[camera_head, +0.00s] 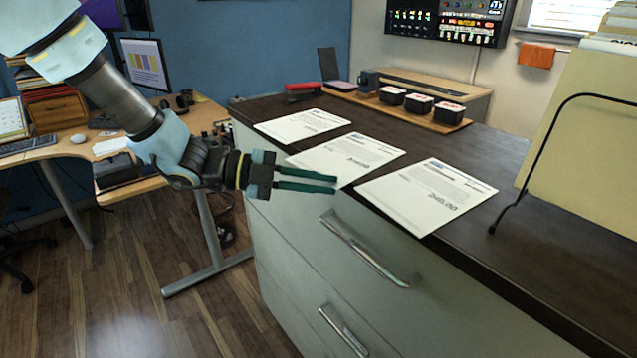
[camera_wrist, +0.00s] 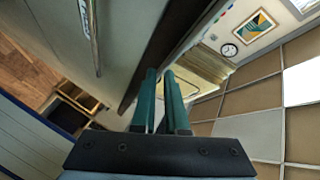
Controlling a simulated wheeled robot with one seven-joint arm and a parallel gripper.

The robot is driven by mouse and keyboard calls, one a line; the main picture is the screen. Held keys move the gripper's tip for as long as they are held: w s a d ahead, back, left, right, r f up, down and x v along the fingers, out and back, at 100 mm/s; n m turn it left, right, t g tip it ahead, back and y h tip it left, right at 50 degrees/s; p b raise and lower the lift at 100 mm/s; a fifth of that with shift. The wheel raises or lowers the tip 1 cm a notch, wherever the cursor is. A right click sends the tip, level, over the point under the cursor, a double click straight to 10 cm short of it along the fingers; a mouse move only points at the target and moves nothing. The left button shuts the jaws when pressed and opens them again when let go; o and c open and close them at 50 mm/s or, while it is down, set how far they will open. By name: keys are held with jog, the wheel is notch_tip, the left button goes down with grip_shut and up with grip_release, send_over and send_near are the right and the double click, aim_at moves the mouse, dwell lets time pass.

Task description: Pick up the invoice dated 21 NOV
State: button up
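Three white printed sheets lie flat on the dark cabinet top: a left sheet (camera_head: 303,124), a middle sheet (camera_head: 350,153) and a right sheet (camera_head: 427,193). Each has small print and a larger dark mark near its lower right. I cannot read the dates, so I cannot tell which is the 21 NOV invoice. My gripper (camera_head: 335,185) has two green fingers with a narrow gap between them. It is empty, at the cabinet's front edge, and overlaps the middle sheet's near corner in the picture. In the wrist view my gripper (camera_wrist: 160,73) points along the cabinet edge; no sheet shows clearly there.
The cabinet front has drawer handles (camera_head: 365,250). A black wire stand (camera_head: 510,205) with tan folders (camera_head: 590,140) stands at the right. A wooden tray (camera_head: 447,127) with dark containers, and a red stapler-like object (camera_head: 302,87), sit behind the sheets. A desk (camera_head: 60,148) is at left.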

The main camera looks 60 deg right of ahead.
jog(key=o, duration=0.5)
jog(key=shift+o, duration=0.2)
jog(key=shift+w, duration=0.1)
jog(key=b+v, duration=0.3)
jog(key=v, duration=0.7)
jog(key=shift+w+a, duration=0.25)
jog(key=shift+c, duration=0.3)
